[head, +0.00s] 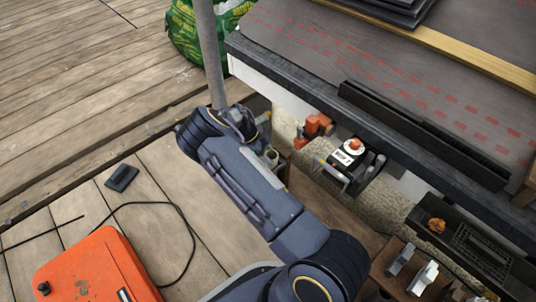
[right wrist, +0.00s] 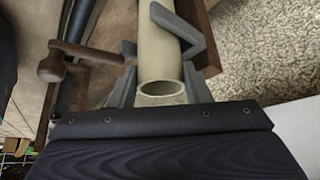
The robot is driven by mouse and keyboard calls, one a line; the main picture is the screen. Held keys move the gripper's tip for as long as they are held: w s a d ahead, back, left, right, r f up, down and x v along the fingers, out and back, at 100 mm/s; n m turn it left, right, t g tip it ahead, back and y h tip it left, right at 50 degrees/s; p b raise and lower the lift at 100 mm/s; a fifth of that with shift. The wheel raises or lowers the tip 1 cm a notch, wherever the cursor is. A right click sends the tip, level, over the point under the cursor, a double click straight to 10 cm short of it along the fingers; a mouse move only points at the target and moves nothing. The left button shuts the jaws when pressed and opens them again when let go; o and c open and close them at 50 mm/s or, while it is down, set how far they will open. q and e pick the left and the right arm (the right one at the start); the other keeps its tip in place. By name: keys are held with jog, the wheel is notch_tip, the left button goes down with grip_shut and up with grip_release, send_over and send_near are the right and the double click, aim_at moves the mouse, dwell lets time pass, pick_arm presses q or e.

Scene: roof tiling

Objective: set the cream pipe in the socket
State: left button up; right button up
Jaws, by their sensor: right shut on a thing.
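The cream pipe (right wrist: 160,62) is a hollow tube in the right wrist view, with its open round end towards the camera. My right gripper (right wrist: 172,35) is shut on it, with grey fingers on both sides of the tube. In the head view my right arm comes up from the bottom and bends back, and the right gripper (head: 272,157) is small and partly hidden behind the arm. The far end of the pipe is out of sight in the right wrist view. I cannot make out the socket in either view. My left gripper is not in view.
The roof edge (head: 300,75) runs along the right, with a black gutter length (head: 420,132) on it. A black device (head: 350,158) and orange fittings (head: 315,126) lie below it. An upright grey pole (head: 208,50) stands near my arm. An orange case (head: 95,270) lies on the planks.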

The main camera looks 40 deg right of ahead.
jog(key=shift+f, duration=0.1)
dwell(0.7)
jog(key=o, duration=1.7)
notch_tip(320, 180, up, 9)
jog(key=p, duration=0.5)
